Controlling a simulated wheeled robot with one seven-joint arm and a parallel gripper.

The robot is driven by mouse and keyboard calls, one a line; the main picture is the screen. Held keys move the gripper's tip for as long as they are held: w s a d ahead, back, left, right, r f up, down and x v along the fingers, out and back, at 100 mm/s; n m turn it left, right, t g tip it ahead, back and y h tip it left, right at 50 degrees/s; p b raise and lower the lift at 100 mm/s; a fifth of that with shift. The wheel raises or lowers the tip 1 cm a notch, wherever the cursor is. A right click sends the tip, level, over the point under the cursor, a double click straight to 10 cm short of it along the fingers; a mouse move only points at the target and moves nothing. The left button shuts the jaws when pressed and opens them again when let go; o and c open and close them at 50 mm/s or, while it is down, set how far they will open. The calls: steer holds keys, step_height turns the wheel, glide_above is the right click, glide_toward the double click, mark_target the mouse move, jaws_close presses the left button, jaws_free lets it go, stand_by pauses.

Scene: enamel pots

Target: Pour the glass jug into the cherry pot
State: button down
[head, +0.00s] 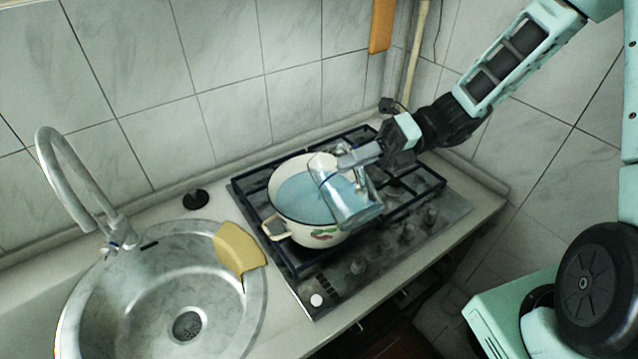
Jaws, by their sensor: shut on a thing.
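The cherry pot (288,227) is a cream enamel pot with a dark rim and a cherry picture on its side. It stands on the gas stove, and its inside shows light blue; I cannot tell whether that is liquid or enamel. The clear glass jug (343,197) is tilted over the right part of the pot, with bluish content showing through the glass. My gripper (362,160) is shut on the jug, coming from the upper right. The jug hides part of the pot's rim. No falling stream can be made out.
The black stove (341,283) has grates and several knobs along its front. A round steel sink (135,300) with a tall tap (75,165) is at left. A yellow cloth-like piece (239,248) lies over the sink's rim. Tiled walls close in behind and right.

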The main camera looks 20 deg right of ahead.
steer(key=shift+w+a+r+p, duration=0.1)
steer(key=shift+w+r+p, duration=0.2)
steer(key=shift+w+p, duration=0.25)
stand_by(0.4)
steer(key=shift+s+f, duration=0.1)
steer(key=shift+s, duration=0.05)
